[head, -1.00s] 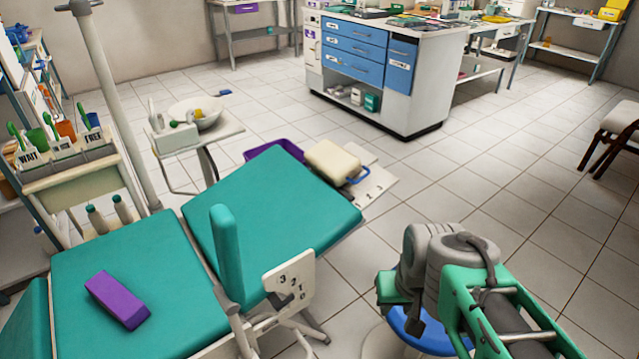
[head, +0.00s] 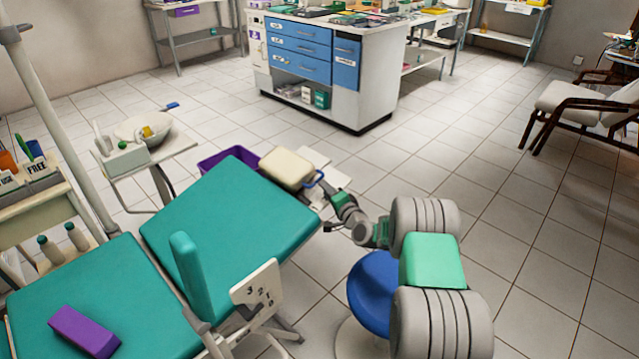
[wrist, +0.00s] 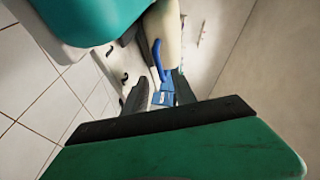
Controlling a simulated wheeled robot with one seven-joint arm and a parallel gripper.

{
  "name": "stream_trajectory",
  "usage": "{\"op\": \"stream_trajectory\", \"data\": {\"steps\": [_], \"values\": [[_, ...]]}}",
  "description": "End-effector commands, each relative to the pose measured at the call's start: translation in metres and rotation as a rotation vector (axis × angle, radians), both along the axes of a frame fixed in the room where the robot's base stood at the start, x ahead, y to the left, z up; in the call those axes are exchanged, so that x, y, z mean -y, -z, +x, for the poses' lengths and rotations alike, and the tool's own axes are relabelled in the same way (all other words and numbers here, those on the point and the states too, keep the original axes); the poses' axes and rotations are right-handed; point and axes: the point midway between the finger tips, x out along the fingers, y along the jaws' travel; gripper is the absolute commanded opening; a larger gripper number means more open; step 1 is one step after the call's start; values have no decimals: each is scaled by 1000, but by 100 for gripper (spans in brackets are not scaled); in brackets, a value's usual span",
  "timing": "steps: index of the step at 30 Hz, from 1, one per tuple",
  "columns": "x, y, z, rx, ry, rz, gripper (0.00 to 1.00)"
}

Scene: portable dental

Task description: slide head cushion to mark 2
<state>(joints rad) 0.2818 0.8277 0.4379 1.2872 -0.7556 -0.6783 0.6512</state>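The cream head cushion (head: 288,167) is at the far end of the teal dental chair (head: 230,220). A blue handle (head: 316,178) sticks out from its right side. The white plate (head: 338,180) beside it is partly hidden by my arm, and I cannot read its marks now. My gripper (head: 334,202) is close to the handle, low and to its right. In the wrist view, the handle (wrist: 158,62) and a blue block below it lie between the two dark fingers, which look apart. The cushion (wrist: 166,30) shows at the top. Contact is unclear.
A blue stool (head: 375,290) stands below my arm. A purple bin (head: 222,158) is behind the chair. A purple block (head: 85,332) lies on the chair seat. A basin stand (head: 140,150) is to the left. Open tiled floor lies to the right.

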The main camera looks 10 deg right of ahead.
Motion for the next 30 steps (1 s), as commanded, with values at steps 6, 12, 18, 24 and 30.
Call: {"op": "stream_trajectory", "data": {"steps": [6,12,18,24,30], "values": [[-13,7,39,0,-3,-3,32],[-16,7,51,-2,-2,-2,32],[-16,7,51,-2,-2,-3,30],[-16,7,51,-2,-2,-3,14],[-16,7,51,-2,-1,-5,0]]}}
